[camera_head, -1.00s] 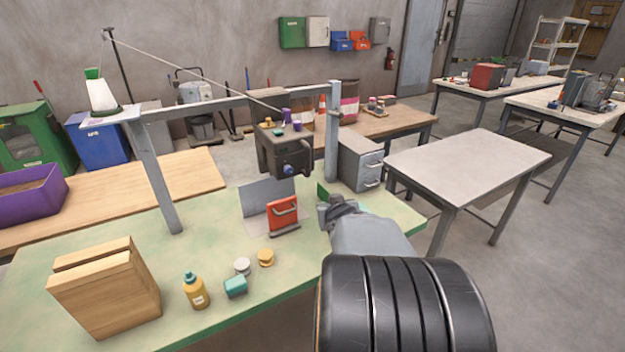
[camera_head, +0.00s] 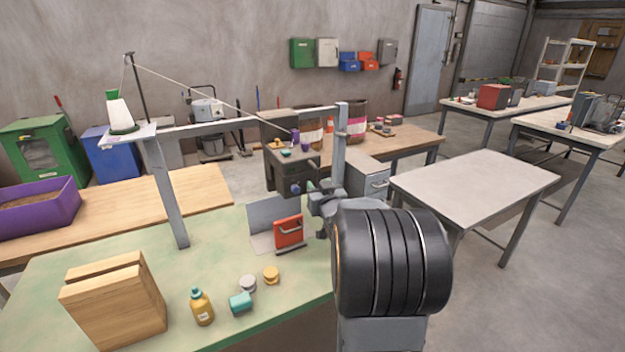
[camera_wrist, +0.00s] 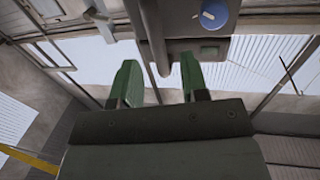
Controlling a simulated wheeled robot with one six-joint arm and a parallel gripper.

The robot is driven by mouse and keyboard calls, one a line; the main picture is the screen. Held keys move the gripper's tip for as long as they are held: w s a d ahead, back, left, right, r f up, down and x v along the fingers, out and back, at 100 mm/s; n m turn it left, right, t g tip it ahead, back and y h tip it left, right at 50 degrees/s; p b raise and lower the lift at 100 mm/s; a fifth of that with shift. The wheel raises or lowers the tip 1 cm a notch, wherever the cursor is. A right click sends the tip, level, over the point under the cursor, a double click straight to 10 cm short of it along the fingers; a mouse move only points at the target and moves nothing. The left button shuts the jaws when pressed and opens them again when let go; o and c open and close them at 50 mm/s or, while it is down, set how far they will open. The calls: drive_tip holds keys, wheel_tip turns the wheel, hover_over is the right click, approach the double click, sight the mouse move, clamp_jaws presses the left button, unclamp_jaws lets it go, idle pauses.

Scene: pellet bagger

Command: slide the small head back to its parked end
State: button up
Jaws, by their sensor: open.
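The small head (camera_head: 285,172) is a dark grey box with a blue knob, by the right part of the grey beam (camera_head: 235,122), close to the right post (camera_head: 340,150). In the wrist view the head (camera_wrist: 212,45) is above and beyond my fingers, with its blue knob at upper right. A dark upright bar (camera_wrist: 153,30) reaches down between the finger lines; I cannot tell whether a finger touches it. My gripper (camera_wrist: 160,78) is open, with green fingers apart and pointing up at the head. In the head view my wrist partly hides the gripper (camera_head: 318,198) at the head's lower right.
A red-fronted block with a handle (camera_head: 288,232) stands on the green bench below the head. A wooden block (camera_head: 115,305), yellow bottle (camera_head: 201,308) and teal block (camera_head: 240,303) are at the bench front. A grey drawer cabinet (camera_head: 368,180) is behind the right post.

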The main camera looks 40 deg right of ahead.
sight(315, 181)
drive_tip(key=shift+p+x, duration=0.4)
drive_tip(key=shift+x, duration=1.95)
clamp_jaws()
